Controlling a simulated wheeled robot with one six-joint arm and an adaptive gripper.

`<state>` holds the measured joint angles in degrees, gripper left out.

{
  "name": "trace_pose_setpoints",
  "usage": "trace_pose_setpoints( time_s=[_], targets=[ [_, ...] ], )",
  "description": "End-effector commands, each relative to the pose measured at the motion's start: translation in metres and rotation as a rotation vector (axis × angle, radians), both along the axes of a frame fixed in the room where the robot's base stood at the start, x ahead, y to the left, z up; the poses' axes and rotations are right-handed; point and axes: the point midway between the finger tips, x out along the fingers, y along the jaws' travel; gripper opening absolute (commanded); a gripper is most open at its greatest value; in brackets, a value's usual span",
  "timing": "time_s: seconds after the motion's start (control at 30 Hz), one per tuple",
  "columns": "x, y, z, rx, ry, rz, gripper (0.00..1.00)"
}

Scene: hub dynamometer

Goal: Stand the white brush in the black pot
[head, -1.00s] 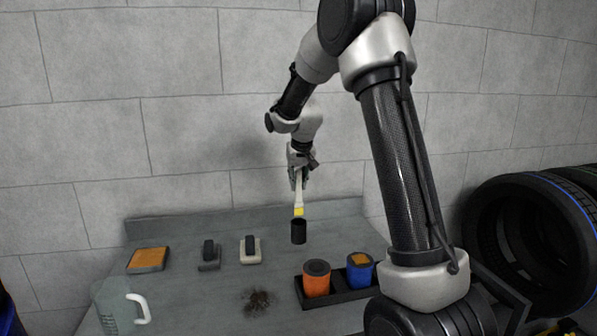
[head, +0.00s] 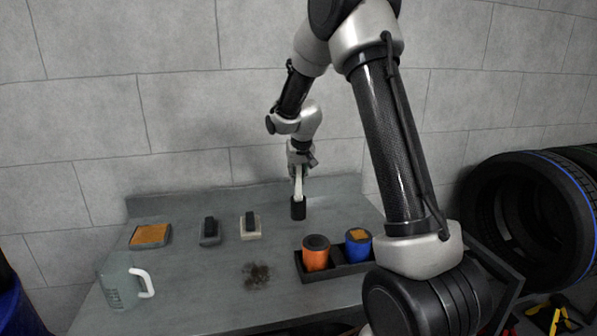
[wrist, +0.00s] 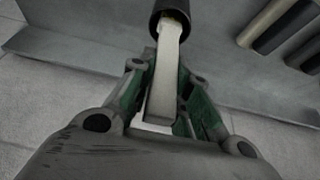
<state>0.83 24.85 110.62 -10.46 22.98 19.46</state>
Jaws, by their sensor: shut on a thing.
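The white brush (head: 298,184) is upright in the head view, its lower end inside the black pot (head: 298,210), so its yellow tip is hidden. My gripper (head: 298,170) is shut on the upper part of the brush handle, above the pot. In the wrist view the white handle (wrist: 165,85) runs from between the fingers of my gripper (wrist: 160,95) into the mouth of the black pot (wrist: 170,12). Whether the brush touches the pot's bottom cannot be seen.
A black tray (head: 335,271) with an orange can (head: 315,258) and a blue can (head: 358,250) stands right of the pot. A sponge block (head: 150,236), two brushes (head: 209,231) (head: 250,226) and a clear jug (head: 118,285) stand left. A dark debris patch (head: 256,275) lies in front.

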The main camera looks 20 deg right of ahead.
Motion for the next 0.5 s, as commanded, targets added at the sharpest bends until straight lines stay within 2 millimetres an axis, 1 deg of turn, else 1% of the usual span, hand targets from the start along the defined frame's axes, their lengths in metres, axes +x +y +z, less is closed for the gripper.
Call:
trace_pose_setpoints(
  time_s=[0.2,0.23,0.33,0.37,0.5],
  targets=[
    [0.0000,0.0000,0.0000,0.000,0.000,0.000,0.00],
    [0.0000,0.0000,0.0000,0.000,0.000,0.000,0.22],
    [0.0001,0.0000,0.0001,0.000,0.000,0.000,0.41],
    [0.0001,0.0000,0.0001,0.000,0.000,0.000,0.44],
    [0.0001,0.0000,0.0001,0.000,0.000,0.000,0.44]
  ],
)
